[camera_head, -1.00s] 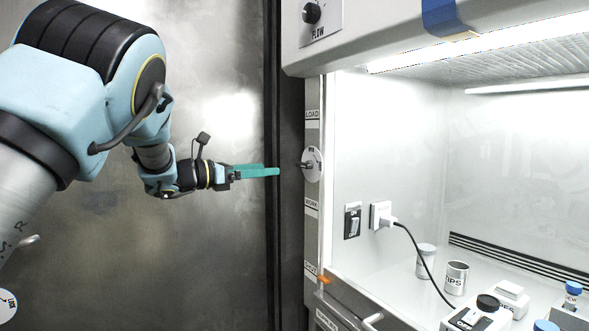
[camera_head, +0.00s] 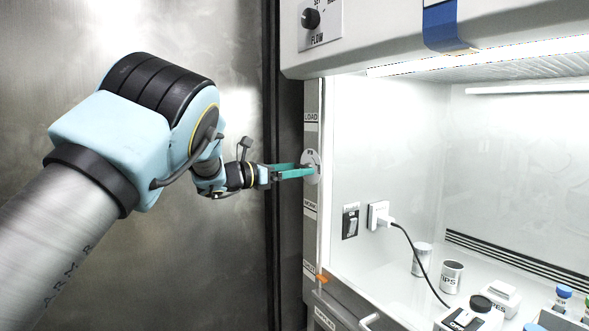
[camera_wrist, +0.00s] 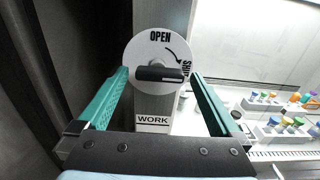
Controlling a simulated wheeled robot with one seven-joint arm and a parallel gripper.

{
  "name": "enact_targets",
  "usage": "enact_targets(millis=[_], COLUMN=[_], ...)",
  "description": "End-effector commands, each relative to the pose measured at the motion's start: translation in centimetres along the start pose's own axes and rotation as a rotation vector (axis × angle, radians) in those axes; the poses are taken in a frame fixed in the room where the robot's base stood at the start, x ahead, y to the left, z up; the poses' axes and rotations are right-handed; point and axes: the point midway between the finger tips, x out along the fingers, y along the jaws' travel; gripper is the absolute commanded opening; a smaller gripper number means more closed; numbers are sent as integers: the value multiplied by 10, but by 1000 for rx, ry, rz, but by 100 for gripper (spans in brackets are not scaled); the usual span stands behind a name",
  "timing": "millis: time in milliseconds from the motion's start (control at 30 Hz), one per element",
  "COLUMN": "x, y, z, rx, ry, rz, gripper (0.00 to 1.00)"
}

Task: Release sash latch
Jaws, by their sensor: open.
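The sash latch is a round white plate (camera_wrist: 145,50) with a black lever handle (camera_wrist: 158,74) across it, on the metal post at the left of the fume hood opening. In the wrist view the handle lies nearly level, with "OPEN" printed above it and a curved arrow to the right. In the head view the plate (camera_head: 311,160) is partly behind my fingertips. My gripper (camera_head: 311,172) is open, with its two teal fingers (camera_wrist: 158,80) on either side of the handle. I cannot tell whether they touch it.
The post carries labels, with "WORK" (camera_wrist: 153,120) below the latch. An orange marker (camera_head: 321,278) sits lower on the post. The hood holds a plugged cord (camera_head: 424,262), cans (camera_head: 452,277) and capped vials. A dark metal wall (camera_head: 150,270) stands left.

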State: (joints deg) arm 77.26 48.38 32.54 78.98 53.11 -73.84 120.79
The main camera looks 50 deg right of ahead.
Motion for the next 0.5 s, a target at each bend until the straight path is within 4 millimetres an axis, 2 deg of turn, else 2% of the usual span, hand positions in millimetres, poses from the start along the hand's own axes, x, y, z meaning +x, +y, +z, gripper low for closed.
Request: enact_targets(millis=[67, 500], x=[0, 0], y=[0, 0], z=[0, 0], rx=[0, 0], ry=[0, 0], rz=[0, 0], gripper=[99, 49])
